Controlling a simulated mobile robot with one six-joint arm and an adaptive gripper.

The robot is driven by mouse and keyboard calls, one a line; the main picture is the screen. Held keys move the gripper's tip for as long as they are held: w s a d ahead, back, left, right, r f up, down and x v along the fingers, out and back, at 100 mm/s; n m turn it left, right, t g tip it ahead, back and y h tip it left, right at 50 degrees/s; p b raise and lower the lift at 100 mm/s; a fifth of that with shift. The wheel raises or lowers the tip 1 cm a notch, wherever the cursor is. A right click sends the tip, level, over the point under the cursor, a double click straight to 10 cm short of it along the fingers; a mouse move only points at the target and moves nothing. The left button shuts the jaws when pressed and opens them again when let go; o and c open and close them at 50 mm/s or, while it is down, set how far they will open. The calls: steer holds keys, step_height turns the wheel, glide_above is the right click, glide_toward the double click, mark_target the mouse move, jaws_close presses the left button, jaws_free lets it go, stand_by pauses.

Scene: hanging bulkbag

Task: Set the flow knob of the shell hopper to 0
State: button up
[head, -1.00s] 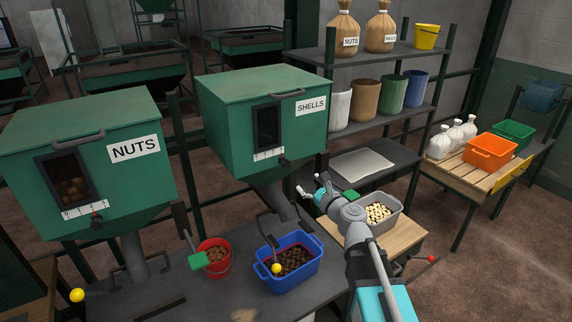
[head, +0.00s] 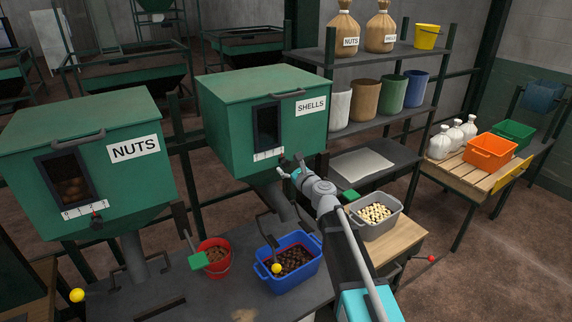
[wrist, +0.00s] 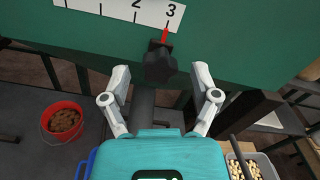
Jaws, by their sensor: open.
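The shell hopper (head: 230,130) is a green box with a SHELLS label, a dark window and a white scale. In the wrist view its scale (wrist: 118,12) shows 2 and 3. The black flow knob (wrist: 158,63) sits below the scale, and its red pointer (wrist: 165,37) is at 3. My gripper (wrist: 156,84) is open, with one finger on each side of the knob and a little short of it; I see no contact.
Below the hopper stand a blue crate (head: 315,278) of dark shells and a red bucket (head: 229,266). A yellow-ended lever (head: 277,268) is in front of the crate. A grey bin (head: 391,229) of nuts is at right. The nut hopper (head: 30,140) is at left.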

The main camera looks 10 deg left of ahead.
steer(key=shift+x, duration=0.8)
steer(key=shift+c, duration=0.3)
jaws_close()
